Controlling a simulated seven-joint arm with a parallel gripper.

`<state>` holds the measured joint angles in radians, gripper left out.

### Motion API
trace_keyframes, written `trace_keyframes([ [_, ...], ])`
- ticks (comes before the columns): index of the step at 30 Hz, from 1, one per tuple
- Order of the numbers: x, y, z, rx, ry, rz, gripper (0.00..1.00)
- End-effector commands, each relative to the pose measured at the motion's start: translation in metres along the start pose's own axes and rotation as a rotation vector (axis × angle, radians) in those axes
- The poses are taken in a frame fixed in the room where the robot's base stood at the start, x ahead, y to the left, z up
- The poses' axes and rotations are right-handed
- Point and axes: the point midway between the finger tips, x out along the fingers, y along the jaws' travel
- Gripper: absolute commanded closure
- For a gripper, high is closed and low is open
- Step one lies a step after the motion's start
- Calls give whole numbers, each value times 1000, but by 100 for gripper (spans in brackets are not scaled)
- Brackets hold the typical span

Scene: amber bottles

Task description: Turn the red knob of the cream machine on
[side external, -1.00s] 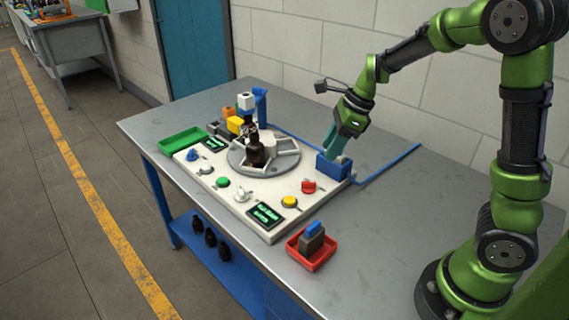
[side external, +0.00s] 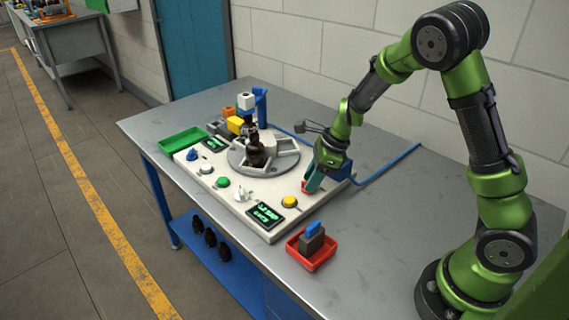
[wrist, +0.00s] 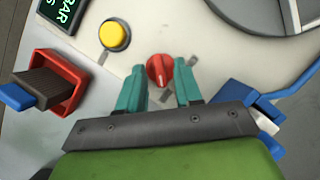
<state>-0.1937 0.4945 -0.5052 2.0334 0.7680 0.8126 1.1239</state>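The cream machine (side external: 240,207) lies flat on the metal table. Its red knob (wrist: 160,70), with a pale pointer line, shows in the wrist view. In the side view only a bit of the red knob (side external: 304,187) shows beside my gripper (side external: 313,184). In the wrist view my gripper (wrist: 159,66) has its two teal fingers apart, one on each side of the knob. The fingers are very close to the knob's sides; I cannot tell whether they touch it.
A yellow button (wrist: 114,36) is left of the knob in the wrist view. A red tray (side external: 322,262) with a grey and blue piece stands in front of the machine. A dark bottle (side external: 256,152) is on the round turntable (side external: 237,158). A blue block (wrist: 240,100) is close right of my gripper.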

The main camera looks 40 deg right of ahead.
Motion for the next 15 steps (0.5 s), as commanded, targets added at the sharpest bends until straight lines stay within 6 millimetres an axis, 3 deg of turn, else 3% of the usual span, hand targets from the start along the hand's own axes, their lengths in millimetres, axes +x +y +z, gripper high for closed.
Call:
trace_keyframes([
  [1, 0, 0, 0, 0, 0, 0, 74],
  [6, 0, 0, 0, 0, 0, 0, 100],
  [15, 0, 0, 0, -9, 0, 4, 100],
])
